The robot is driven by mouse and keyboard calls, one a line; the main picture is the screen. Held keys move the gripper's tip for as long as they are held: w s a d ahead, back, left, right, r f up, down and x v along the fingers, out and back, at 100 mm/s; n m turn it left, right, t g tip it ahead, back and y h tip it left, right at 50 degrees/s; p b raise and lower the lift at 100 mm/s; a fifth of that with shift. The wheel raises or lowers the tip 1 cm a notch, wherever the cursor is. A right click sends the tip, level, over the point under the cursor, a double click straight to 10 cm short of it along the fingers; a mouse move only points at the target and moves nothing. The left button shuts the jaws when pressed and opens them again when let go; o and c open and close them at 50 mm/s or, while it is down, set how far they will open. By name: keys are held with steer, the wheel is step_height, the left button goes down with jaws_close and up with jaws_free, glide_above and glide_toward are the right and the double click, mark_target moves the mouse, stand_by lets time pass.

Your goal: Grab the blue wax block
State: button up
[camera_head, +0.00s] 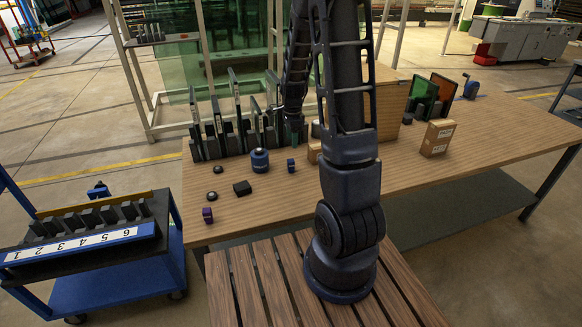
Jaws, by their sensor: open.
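A small dark blue block (291,165), which looks like the blue wax block, sits on the wooden table (430,170) left of my arm's column. My gripper (294,133) hangs from the upper arm, pointing down above the table and over or behind the blue block. It is open, and nothing shows between its fingers. The fingertips are small and dark here, so their exact gap and height are unclear. My own arm hides part of the table to the right of the block.
A round blue container (260,160) stands just left of the block. A black block (242,188) and a purple block (207,215) lie nearer the front left. A rack of upright plates (230,130) stands behind. Cardboard boxes (437,138) stand right of my arm.

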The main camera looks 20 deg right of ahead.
mark_target(291, 160)
steer(key=shift+w+d+f+m, duration=0.1)
steer(key=shift+w+f+m, duration=0.1)
steer(key=shift+f, duration=0.4)
steer(key=shift+w+d+f+m, duration=0.1)
steer(key=shift+w+f+m, duration=0.1)
steer(key=shift+f, duration=0.4)
steer(key=shift+a+f, duration=0.15)
steer(key=shift+f, duration=2.4)
steer(key=shift+a+f, duration=0.1)
steer(key=shift+f, duration=2.45)
steer(key=c, duration=1.1)
